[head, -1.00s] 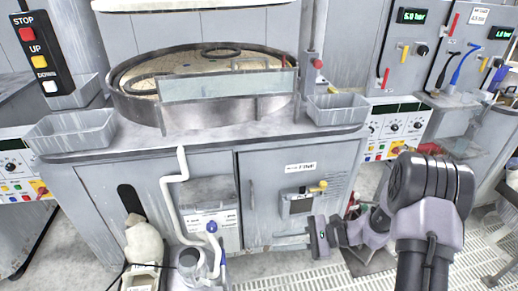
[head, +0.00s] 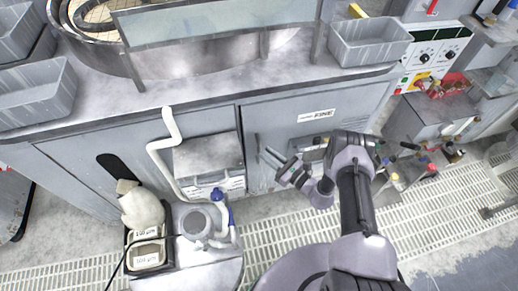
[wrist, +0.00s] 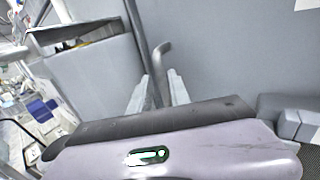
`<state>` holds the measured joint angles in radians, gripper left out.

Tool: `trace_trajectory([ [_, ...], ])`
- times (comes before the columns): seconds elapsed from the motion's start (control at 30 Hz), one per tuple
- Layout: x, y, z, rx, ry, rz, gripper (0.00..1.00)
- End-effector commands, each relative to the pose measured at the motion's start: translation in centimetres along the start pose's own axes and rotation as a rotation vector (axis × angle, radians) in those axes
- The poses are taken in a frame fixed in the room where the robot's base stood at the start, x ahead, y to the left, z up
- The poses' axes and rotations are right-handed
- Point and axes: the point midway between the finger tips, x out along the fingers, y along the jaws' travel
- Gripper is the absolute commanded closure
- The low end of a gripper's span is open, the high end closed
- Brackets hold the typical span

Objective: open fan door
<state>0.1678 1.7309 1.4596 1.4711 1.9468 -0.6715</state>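The grey cabinet door (head: 275,122) with a white label (head: 318,115) is below the worktop, right of centre in the head view. It looks closed. It fills the right of the wrist view (wrist: 235,50). Its thin vertical handle (head: 257,143) is near the door's left edge. In the wrist view the handle's bent end (wrist: 163,48) shows just beyond my fingertips. My gripper (head: 267,156) is at the handle's lower part. In the wrist view its fingers (wrist: 158,78) are apart, with the handle seemingly between them; contact is unclear.
A white pipe (head: 158,150) and a small stand with a jug (head: 195,222) and a cloth-like bundle (head: 140,207) are left of the door. Grey bins (head: 368,45) sit on the worktop. Bottles (head: 430,170) stand at right.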

Motion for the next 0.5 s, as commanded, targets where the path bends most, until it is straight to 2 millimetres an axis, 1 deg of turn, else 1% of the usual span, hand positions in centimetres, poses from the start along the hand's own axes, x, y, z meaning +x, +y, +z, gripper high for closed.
trace_trajectory([
  [0.03,1.1,0.1,-0.3,-0.003,-0.001,0.004,0.77],
  [0.1,2.4,0.1,-0.2,-0.002,-0.002,0.003,0.77],
  [0.2,3.8,0.1,-0.1,-0.002,0.000,0.003,0.77],
  [0.33,4.7,0.0,0.0,0.000,0.000,0.001,0.77],
  [0.5,5.0,0.0,0.1,0.000,0.000,0.000,0.77],
])
